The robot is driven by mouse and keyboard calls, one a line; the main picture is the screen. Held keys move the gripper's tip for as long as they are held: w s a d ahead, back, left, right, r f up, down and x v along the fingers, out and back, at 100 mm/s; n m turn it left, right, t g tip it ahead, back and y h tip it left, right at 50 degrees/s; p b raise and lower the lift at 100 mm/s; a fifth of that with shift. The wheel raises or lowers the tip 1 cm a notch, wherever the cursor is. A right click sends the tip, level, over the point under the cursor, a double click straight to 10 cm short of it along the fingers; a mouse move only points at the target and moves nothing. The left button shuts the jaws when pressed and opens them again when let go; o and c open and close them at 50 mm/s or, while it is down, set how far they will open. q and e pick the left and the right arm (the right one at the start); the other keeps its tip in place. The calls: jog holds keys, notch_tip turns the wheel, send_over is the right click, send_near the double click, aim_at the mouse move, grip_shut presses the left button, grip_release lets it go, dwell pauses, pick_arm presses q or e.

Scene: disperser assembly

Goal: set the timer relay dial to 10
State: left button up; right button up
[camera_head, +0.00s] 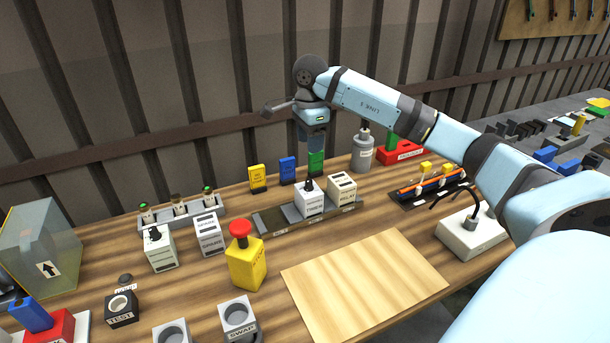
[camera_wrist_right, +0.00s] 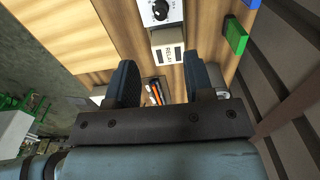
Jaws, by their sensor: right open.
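The timer relay (camera_head: 309,203) is a white block with a black dial (camera_head: 309,185) on top, standing on a grey rail near the middle of the table. In the right wrist view its dial (camera_wrist_right: 160,10) shows at the top edge, with scale marks around it; the setting is too small to read. My right gripper (camera_head: 316,147) points down, behind and above the timer in the head view. In the wrist view its fingers (camera_wrist_right: 160,78) are apart with nothing between them, and the dial lies beyond them. My left gripper is out of view.
A second white block, labelled relay (camera_head: 342,188), stands right beside the timer. Yellow (camera_head: 257,179), blue (camera_head: 288,170) and green (camera_head: 316,163) blocks stand behind. A yellow emergency-button box (camera_head: 246,265) is in front left. A bare wooden board (camera_head: 365,285) lies in front.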

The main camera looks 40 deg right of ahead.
aim_at(309, 180)
notch_tip(309, 180, down, 12)
jog(key=shift+w+f, duration=0.1)
jog(key=shift+w, duration=0.05)
dwell(0.3)
grip_shut()
